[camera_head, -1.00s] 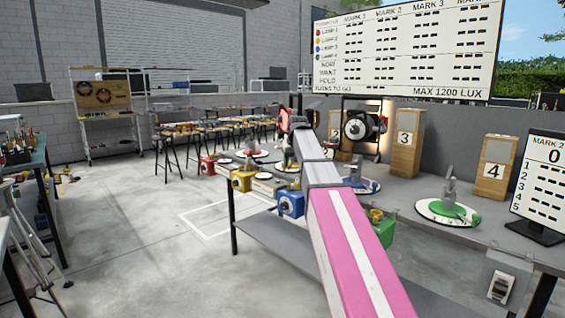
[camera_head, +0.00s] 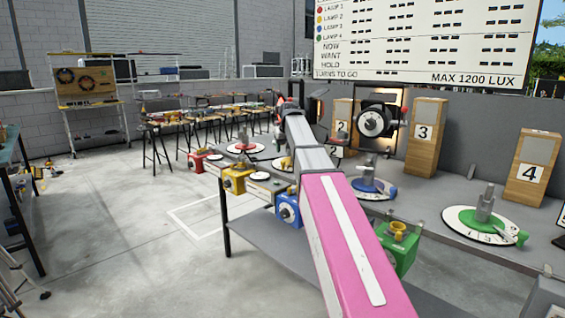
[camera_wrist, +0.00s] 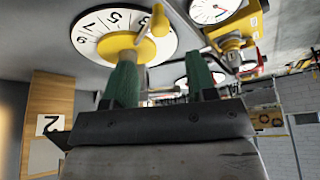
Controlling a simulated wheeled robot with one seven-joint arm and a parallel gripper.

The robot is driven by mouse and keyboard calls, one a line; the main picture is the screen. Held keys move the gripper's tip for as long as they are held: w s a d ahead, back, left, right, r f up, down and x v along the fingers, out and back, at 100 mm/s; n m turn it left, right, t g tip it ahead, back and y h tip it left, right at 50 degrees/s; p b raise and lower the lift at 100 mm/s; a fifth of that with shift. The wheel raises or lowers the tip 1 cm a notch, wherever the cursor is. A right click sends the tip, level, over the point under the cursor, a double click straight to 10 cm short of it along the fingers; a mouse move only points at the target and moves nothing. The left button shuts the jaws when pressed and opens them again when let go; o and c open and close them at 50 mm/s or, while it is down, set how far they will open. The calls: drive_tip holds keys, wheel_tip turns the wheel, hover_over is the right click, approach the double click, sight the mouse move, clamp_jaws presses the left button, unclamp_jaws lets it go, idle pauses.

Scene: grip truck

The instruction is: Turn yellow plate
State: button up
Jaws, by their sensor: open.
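The yellow plate is a round white numbered dial (camera_wrist: 88,38) with a yellow hub and a yellow lever (camera_wrist: 153,28), at the top left of the wrist view. In the head view its yellow part (camera_head: 283,163) shows just left of my arm, which hides the rest. My gripper (camera_wrist: 163,72) has two green fingers spread apart with nothing between them. The left finger overlaps the dial's hub and post in the wrist view; I cannot tell whether it touches. The lever appears between the fingertips in the picture, beyond them.
A yellow box (camera_head: 234,180) and a blue box (camera_head: 288,210) sit along the bench's front edge. A red dial (camera_head: 243,147), blue dial (camera_head: 372,188) and green dial (camera_head: 486,224) stand on the bench. Wooden box 2 (camera_wrist: 46,110) is behind.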

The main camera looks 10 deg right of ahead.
sight(283, 161)
drive_tip(key=x, duration=0.8)
drive_tip(key=shift+w+f, duration=0.1)
drive_tip(key=shift+f, duration=0.1)
clamp_jaws()
